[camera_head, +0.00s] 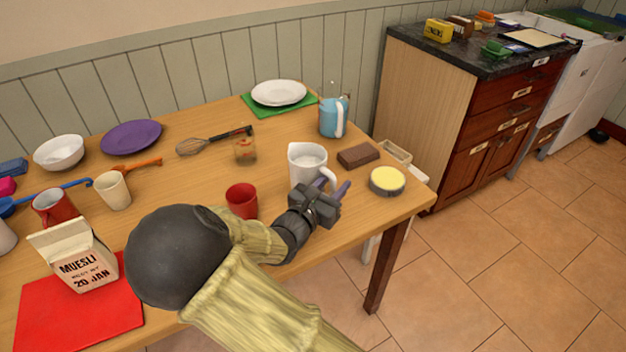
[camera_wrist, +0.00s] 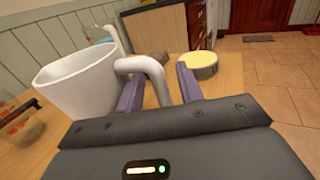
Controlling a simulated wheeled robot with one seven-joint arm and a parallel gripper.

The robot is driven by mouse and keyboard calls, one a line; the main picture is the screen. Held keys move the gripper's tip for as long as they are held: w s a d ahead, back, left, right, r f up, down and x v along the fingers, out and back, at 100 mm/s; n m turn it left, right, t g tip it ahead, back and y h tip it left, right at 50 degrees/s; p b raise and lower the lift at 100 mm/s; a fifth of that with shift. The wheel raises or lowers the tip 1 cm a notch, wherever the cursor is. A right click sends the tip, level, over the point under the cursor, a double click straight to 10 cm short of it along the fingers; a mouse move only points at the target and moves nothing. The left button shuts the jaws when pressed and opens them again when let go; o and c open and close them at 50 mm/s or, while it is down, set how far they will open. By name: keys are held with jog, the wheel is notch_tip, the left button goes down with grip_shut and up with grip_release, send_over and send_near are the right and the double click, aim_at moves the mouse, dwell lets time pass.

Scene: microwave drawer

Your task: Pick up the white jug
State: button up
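The white jug (camera_head: 305,160) stands upright on the wooden table, near its right end. In the wrist view the jug (camera_wrist: 78,85) fills the left side, and its handle (camera_wrist: 146,70) curves toward the gripper. My gripper (camera_head: 334,188) is at the jug's front right, beside the handle. In the wrist view the two purple fingers of my gripper (camera_wrist: 160,88) are apart, with the end of the handle between them. I see a gap between the handle and the right finger. Where the left finger meets the handle is partly hidden.
A round yellow-topped tin (camera_head: 387,180) stands right of the gripper. A brown block (camera_head: 358,156) and a blue jug (camera_head: 334,117) are behind it. A red cup (camera_head: 242,200) is left of the gripper, and a glass jar (camera_head: 245,150) is behind that. The table's right edge is near.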

dwell(0.4)
grip_shut()
jog(key=shift+r, duration=0.1)
notch_tip(320, 180, up, 10)
jog(key=p, duration=0.3)
dwell(0.3)
dwell(0.5)
